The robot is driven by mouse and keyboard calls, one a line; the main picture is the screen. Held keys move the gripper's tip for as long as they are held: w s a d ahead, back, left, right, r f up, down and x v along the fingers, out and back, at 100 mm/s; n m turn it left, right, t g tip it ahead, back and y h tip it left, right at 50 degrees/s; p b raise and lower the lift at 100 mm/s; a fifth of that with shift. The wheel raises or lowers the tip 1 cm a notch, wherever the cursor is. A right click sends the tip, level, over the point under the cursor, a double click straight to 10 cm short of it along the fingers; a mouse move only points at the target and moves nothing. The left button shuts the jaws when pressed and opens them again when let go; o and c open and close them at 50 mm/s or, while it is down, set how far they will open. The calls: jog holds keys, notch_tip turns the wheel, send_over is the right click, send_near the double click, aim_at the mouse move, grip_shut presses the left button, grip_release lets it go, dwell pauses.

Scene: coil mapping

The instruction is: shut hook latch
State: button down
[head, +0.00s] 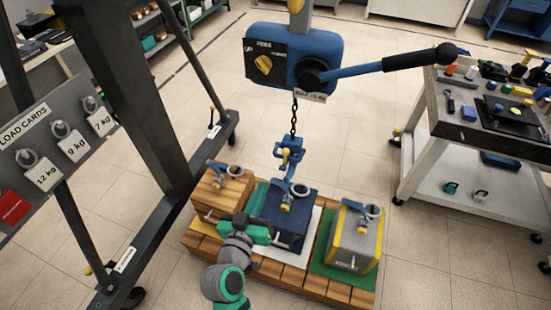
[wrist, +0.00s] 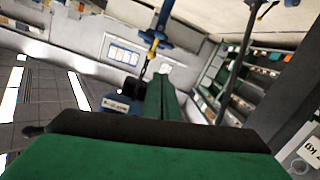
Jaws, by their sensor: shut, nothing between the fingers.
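A blue hook block (head: 289,143) with a yellow part (head: 285,152) hangs on a chain in the head view. Its hook reaches down to the grey ring on the dark blue load block (head: 290,222). I cannot tell whether the hook passes through the ring or whether its latch is open. My green gripper (head: 268,232) is shut and empty, low in front of the blue block and below the hook. In the wrist view the fingers (wrist: 162,98) point away from me. A blue and yellow piece (wrist: 155,38) shows beyond their tips, apart from them.
A wooden block (head: 218,192) and a grey-yellow block (head: 352,240), both ringed, flank the blue one on a slatted pallet (head: 275,270). A blue hoist box (head: 290,55) with a long lever (head: 370,68) hangs above. A dark frame post stands left, a cluttered cart (head: 440,140) right.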

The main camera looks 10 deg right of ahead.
jog(key=s+a+f+n+y, duration=0.2)
jog(key=s+f+n+y, duration=0.3)
jog(key=s+f, duration=0.8)
jog(key=s+d+r+m+y, duration=0.1)
jog(key=s+r+m, duration=0.2)
jog(key=s, duration=1.6)
jog(key=shift+s+r+y, duration=0.15)
jog(key=shift+r+y, duration=0.05)
jog(key=shift+y, duration=0.1)
